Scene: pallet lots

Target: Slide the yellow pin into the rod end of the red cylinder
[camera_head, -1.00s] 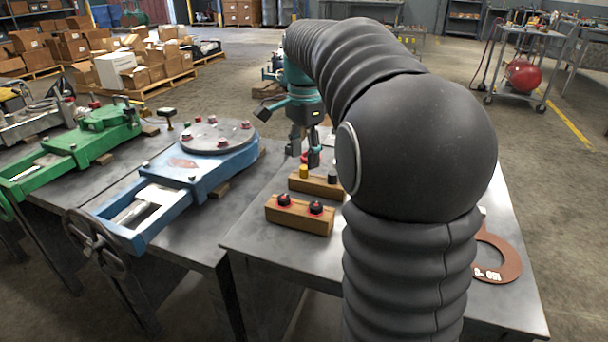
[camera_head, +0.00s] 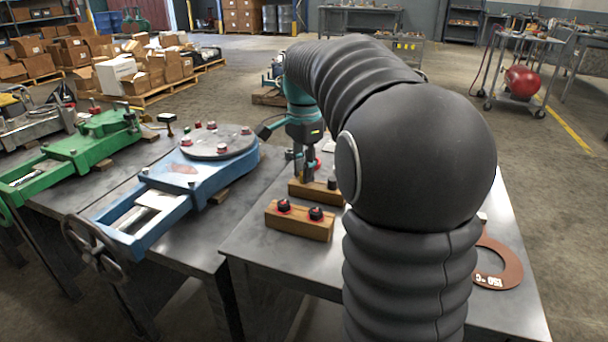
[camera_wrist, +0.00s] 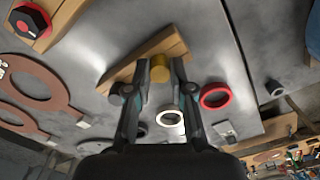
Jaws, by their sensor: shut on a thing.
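The yellow pin (camera_wrist: 160,70) stands at the wooden block (camera_wrist: 148,47), between my fingertips in the wrist view. My gripper (camera_wrist: 159,66) is shut on it. In the head view my gripper (camera_head: 309,178) is low over the same block (camera_head: 304,195), and its fingers hide the pin. Whether the pin is still seated in the block cannot be told. A dark pin (camera_head: 332,183) stands at the block's right end. I cannot make out a red cylinder with a rod end; a red tank (camera_head: 522,82) is on a far cart.
A front wooden block (camera_head: 299,220) carries two black-and-red knobs. A red ring (camera_wrist: 215,96) and a pale ring (camera_wrist: 170,117) lie near my gripper. A brown ring plate (camera_head: 497,268) lies at right. Blue (camera_head: 195,175) and green (camera_head: 85,150) machines stand on the left tables.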

